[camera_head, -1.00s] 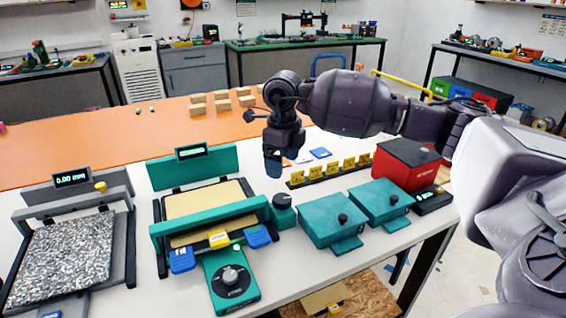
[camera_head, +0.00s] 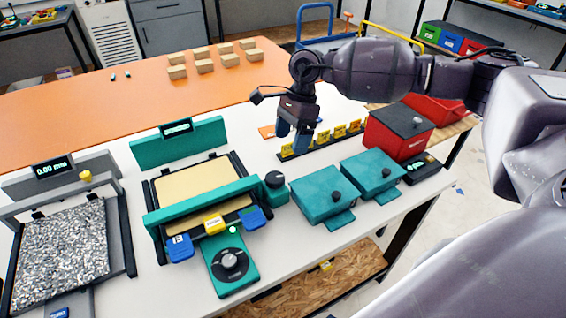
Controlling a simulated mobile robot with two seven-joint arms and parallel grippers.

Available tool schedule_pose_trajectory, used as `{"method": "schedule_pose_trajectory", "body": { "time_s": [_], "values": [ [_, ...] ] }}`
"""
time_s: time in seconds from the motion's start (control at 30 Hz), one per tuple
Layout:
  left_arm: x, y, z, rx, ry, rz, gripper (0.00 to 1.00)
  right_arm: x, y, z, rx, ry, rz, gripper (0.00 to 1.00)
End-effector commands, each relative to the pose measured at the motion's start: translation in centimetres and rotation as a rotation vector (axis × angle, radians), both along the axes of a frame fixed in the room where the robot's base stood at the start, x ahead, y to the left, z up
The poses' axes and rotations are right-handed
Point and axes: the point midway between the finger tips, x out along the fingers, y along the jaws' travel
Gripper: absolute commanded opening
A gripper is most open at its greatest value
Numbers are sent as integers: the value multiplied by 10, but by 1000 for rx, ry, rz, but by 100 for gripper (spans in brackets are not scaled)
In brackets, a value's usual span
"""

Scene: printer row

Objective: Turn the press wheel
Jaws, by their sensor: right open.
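A teal press (camera_head: 204,207) with a cream bed stands on the white table. A black round knob (camera_head: 275,180) sits on a teal block at its right end. A teal box in front of it bears a black dial (camera_head: 229,263). I cannot tell which of these is the press wheel. My right gripper (camera_head: 291,146) points down above and behind the black knob, apart from it, open, with two blue fingertips and nothing seen between them. My left gripper is not in view.
A grey press (camera_head: 70,246) stands at left. Several wooden blocks (camera_head: 200,66) sit on the orange table behind.

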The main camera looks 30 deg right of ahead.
Motion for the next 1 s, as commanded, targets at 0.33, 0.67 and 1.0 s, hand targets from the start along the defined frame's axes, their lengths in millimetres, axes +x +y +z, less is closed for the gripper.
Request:
{"method": "schedule_pose_trajectory", "body": {
  "time_s": [0.33,0.67,1.0],
  "values": [
    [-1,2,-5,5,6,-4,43,6,8,2,89,-141,287,80],
    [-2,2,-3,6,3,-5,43,2,21,-30,90,-143,300,80],
    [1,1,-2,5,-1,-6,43,-3,41,-80,89,-144,297,80]
  ]
}}
